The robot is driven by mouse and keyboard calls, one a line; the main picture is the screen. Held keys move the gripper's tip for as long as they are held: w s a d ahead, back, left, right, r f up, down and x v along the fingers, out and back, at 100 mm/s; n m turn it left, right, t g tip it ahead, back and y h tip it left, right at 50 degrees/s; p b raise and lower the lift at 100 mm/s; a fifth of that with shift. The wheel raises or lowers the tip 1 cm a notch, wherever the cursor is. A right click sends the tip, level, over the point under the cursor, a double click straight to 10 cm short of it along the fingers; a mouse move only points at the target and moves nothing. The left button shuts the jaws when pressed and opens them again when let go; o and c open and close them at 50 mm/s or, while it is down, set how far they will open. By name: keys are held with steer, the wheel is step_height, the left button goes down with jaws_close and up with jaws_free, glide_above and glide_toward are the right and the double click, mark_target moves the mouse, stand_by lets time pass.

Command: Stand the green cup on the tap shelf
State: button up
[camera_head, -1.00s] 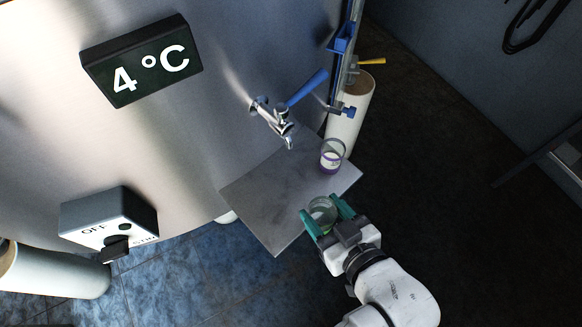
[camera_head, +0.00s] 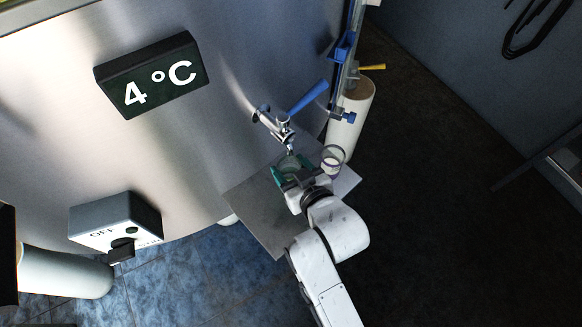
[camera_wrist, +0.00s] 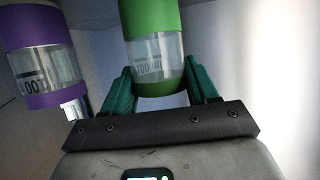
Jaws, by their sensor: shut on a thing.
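The green cup (camera_wrist: 158,62), clear with green bands, is between the green fingers of my gripper (camera_wrist: 162,88) in the wrist view. In the head view my gripper (camera_head: 294,170) is over the grey tap shelf (camera_head: 262,212), with the cup (camera_head: 289,163) just below the tap's spout. The tap (camera_head: 278,122) has a blue lever and comes out of the steel tank. I cannot tell whether the cup's base touches the shelf. My gripper and arm hide part of the shelf.
A clear cup with purple bands (camera_head: 333,160) stands on the shelf's right side, close to my gripper; it also shows at the left of the wrist view (camera_wrist: 42,62). A white cylinder (camera_head: 350,118) stands behind it. The shelf's front left is bare.

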steer(key=shift+f, duration=0.25)
steer(key=shift+f, duration=0.15)
steer(key=o, duration=1.1)
steer(key=shift+r, duration=0.3)
steer(key=shift+s+d, duration=0.2)
steer(key=shift+s, duration=0.1)
steer(key=v, duration=1.1)
steer(key=shift+s, duration=0.15)
